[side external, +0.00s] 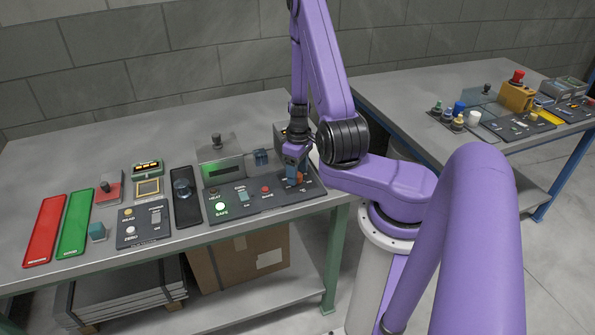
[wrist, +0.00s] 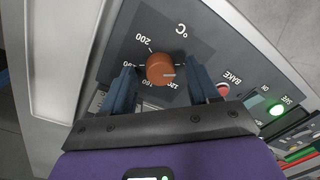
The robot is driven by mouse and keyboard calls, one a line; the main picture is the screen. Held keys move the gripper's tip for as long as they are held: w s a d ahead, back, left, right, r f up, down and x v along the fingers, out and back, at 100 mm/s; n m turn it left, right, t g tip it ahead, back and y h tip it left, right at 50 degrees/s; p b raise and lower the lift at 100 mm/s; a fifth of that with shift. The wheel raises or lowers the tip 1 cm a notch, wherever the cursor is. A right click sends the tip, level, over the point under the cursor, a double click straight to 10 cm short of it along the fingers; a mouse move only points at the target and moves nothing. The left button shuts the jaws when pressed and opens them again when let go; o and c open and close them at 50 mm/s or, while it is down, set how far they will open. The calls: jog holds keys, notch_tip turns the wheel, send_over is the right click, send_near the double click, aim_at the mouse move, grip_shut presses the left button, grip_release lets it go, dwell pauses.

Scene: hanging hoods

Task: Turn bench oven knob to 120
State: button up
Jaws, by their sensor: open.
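The bench oven knob (wrist: 160,68) is a round orange knob with a pale pointer line, on a dark panel marked °C. In the wrist view its pointer aims to the right. The printed 200 lies up-left of the knob and 120 lies below right, partly hidden by a finger. My gripper (wrist: 161,75) is open, with one blue-grey finger on each side of the knob. Small gaps seem to show between fingers and knob. In the side view my gripper (side external: 295,166) points down over the panel's right end, where the orange knob (side external: 301,178) partly shows.
On the oven panel are a red BAKE button (side external: 265,190) and a lit green SAFE button (side external: 220,207). A grey box (side external: 220,161) with a green light stands behind. Red (side external: 45,230) and green (side external: 75,222) trays lie left. A second table stands right.

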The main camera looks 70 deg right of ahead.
jog(key=shift+f, duration=0.15)
jog(key=c, duration=1)
jog(key=shift+c, duration=0.2)
jog(key=m, duration=0.5)
jog(key=shift+m, duration=0.4)
jog(key=m, duration=0.5)
jog(key=shift+m+t, duration=0.3)
jog(key=shift+m, duration=0.1)
